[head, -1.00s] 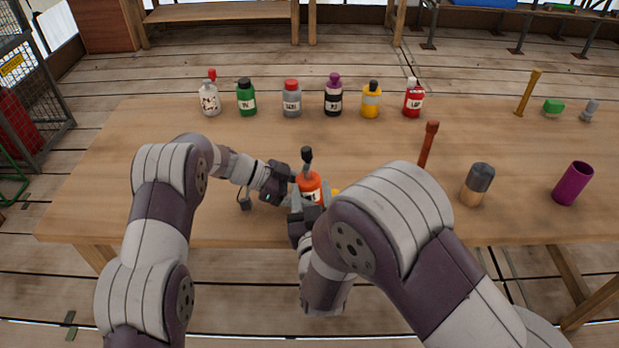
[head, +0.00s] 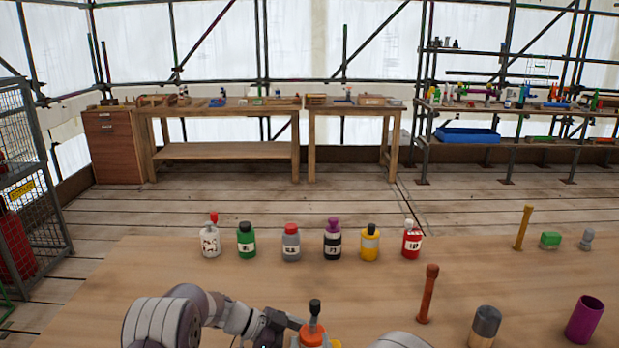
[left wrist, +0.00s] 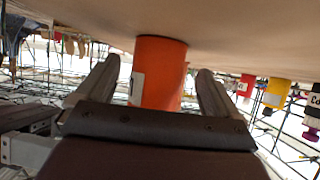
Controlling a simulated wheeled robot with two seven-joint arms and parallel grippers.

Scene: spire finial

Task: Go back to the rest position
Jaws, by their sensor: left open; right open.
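An orange bottle (head: 313,334) with a black top stands near the bottom of the head view, its lower part cut off. In the left wrist view, turned upside down, the orange bottle (left wrist: 160,70) stands between the fingers of my left gripper (left wrist: 158,66). Those fingers are open, with a gap on each side. In the head view my left gripper (head: 292,322) reaches the bottle from the left. My right arm shows only as a rounded piece there.
A row of bottles, including green (head: 246,241), yellow (head: 369,244) and red (head: 411,241), stands along the table's (head: 140,265) far side. A brown peg (head: 428,295), a grey-topped cylinder (head: 485,325) and a purple tube (head: 584,320) stand at right. Benches (head: 220,152) stand beyond.

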